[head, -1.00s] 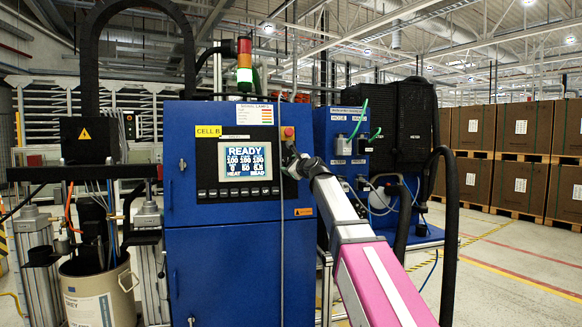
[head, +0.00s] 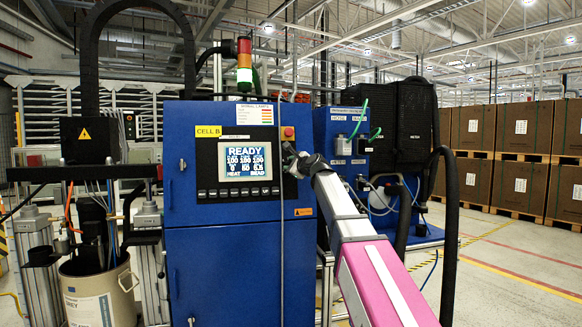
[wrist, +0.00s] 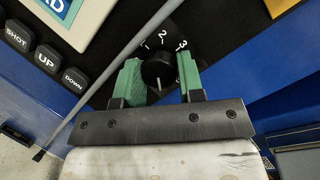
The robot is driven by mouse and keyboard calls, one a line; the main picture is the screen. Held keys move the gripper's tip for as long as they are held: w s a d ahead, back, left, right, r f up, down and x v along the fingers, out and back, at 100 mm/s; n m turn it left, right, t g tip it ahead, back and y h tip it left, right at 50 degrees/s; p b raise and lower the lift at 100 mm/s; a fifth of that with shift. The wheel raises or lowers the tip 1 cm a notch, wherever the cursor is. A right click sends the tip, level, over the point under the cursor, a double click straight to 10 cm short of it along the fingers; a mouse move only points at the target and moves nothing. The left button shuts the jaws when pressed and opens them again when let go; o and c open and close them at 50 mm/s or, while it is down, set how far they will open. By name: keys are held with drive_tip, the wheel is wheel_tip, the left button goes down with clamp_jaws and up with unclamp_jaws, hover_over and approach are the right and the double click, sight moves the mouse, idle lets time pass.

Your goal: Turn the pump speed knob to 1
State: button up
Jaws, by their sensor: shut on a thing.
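The pump speed knob (wrist: 158,72) is black and round, on a dark panel with white numerals 1, 2 and 3 above it in the wrist view. A short pale line shows on the lower part of its face; I cannot tell which numeral it stands for. My gripper (wrist: 160,78) has one green finger on each side of the knob and is shut on it. In the head view my gripper (head: 291,158) is at the right edge of the blue cabinet's panel; the knob is hidden there.
The blue control cabinet (head: 222,250) has a lit READY screen (head: 245,158). SHOT, UP and DOWN buttons (wrist: 47,57) lie left of the knob. A thin grey cable (wrist: 110,75) crosses the panel close to the left finger. A red stop button (head: 289,132) sits above my gripper.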

drive_tip(key=shift+s+a+f+m+t+h, duration=0.1)
drive_tip(key=shift+m+t+h, duration=0.3)
drive_tip(key=shift+m+h, duration=3.45)
drive_tip(key=shift+s+a+r+m+t+y, duration=0.15)
drive_tip(key=shift+m+t+y, duration=0.2)
drive_tip(key=shift+m, duration=7.75)
drive_tip(key=shift+w+a+f+m+t+h, duration=0.3)
drive_tip(key=shift+m+h, duration=1.5)
drive_tip(key=shift+m, duration=4.15)
drive_tip(key=shift+s+d+r, duration=0.15)
drive_tip(key=shift+s, duration=0.1)
drive_tip(key=o, duration=0.9)
drive_tip(key=shift+s, duration=0.1)
